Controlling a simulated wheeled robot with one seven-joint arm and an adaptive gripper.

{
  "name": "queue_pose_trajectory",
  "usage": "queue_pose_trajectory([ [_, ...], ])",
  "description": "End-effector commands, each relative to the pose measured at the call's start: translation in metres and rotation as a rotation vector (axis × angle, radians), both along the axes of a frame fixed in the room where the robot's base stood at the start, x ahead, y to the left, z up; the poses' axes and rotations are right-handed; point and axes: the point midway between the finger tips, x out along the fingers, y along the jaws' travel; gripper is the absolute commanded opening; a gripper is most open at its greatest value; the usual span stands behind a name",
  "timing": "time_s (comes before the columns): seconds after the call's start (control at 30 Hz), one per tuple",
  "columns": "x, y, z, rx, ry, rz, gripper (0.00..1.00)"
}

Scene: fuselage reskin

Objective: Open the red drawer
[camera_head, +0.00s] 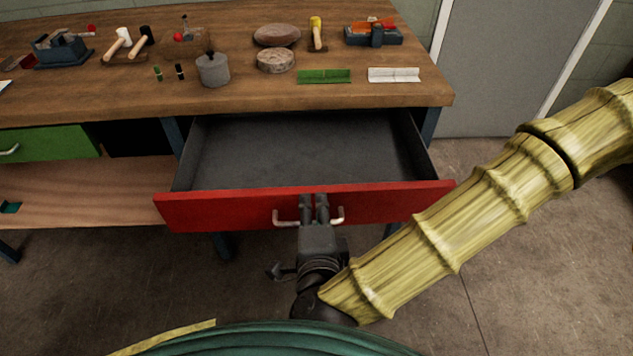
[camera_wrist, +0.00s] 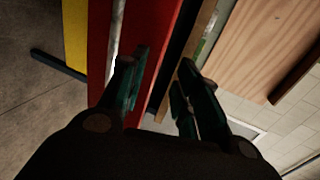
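The red drawer (camera_head: 235,208) is pulled well out from under the workbench, and its grey inside (camera_head: 305,150) shows empty. Its pale metal handle (camera_head: 338,216) is on the front panel. My gripper (camera_head: 314,205) is at the middle of the handle, its two fingers covering the bar between the ends. In the wrist view my fingers (camera_wrist: 158,85) stand apart with a clear gap. The red front (camera_wrist: 165,50) lies behind that gap, and the handle bar (camera_wrist: 117,30) runs down beside the left finger. Whether a finger touches the bar is hard to tell.
The wooden workbench (camera_head: 120,98) carries a grey pot (camera_head: 213,69), mallets, a vise and other small items. A closed green drawer (camera_head: 50,148) is at left, with a lower shelf (camera_head: 90,190) below. A grey door (camera_head: 510,60) stands at right. Floor right of the drawer is bare.

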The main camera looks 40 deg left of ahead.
Motion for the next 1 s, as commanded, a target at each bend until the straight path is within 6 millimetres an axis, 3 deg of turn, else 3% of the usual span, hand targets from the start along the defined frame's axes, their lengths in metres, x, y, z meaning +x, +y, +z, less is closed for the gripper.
queue_pose_trajectory([
  [1.0, -0.012, -0.010, 0.004, -0.002, 0.002, 0.001, 0.32],
])
